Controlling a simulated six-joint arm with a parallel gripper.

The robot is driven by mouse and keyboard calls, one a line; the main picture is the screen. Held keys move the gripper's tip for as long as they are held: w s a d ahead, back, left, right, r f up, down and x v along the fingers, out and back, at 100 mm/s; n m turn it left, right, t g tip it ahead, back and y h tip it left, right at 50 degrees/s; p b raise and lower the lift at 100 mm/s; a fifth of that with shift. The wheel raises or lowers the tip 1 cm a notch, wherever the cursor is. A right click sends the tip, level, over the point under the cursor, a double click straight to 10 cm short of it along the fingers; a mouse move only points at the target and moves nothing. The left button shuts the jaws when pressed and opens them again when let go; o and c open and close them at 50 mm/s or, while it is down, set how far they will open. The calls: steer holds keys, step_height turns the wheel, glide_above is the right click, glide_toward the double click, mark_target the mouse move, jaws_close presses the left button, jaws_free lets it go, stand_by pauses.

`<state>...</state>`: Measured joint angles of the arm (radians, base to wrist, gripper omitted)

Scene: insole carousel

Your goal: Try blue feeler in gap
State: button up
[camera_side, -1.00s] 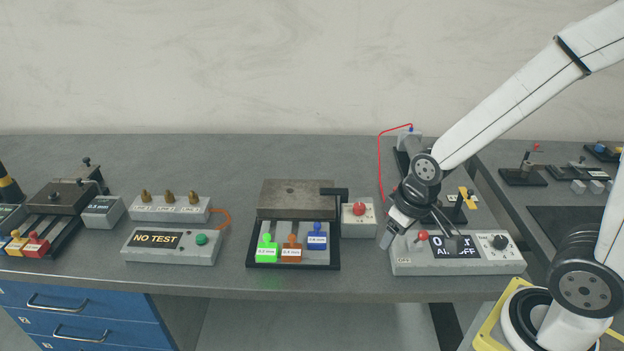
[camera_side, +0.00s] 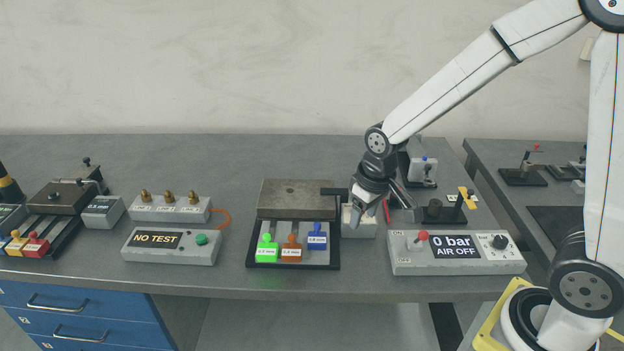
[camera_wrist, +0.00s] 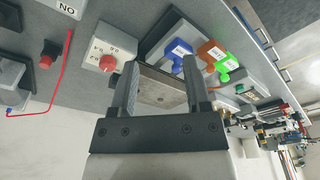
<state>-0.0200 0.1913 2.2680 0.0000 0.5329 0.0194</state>
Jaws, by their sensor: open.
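The blue feeler (camera_side: 317,237) stands in the rack at the right of the orange feeler (camera_side: 291,247) and green feeler (camera_side: 267,248). Its blue handle also shows in the wrist view (camera_wrist: 178,49). A metal block (camera_side: 296,198) lies behind the feelers on the dark fixture (camera_side: 251,259); the gap itself is not clear.
The red-knob box (camera_wrist: 107,52) stands close by my gripper. A dark lever (camera_side: 334,191) juts out at the fixture's right. The "0 bar" panel (camera_side: 455,255) is to the right, the "NO TEST" box (camera_side: 172,246) to the left.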

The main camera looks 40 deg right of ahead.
steer(key=g, duration=0.2)
glide_above(317, 224)
steer(key=shift+f, duration=0.15)
steer(key=shift+f, duration=0.1)
steer(key=shift+f, duration=3.8)
jaws_close()
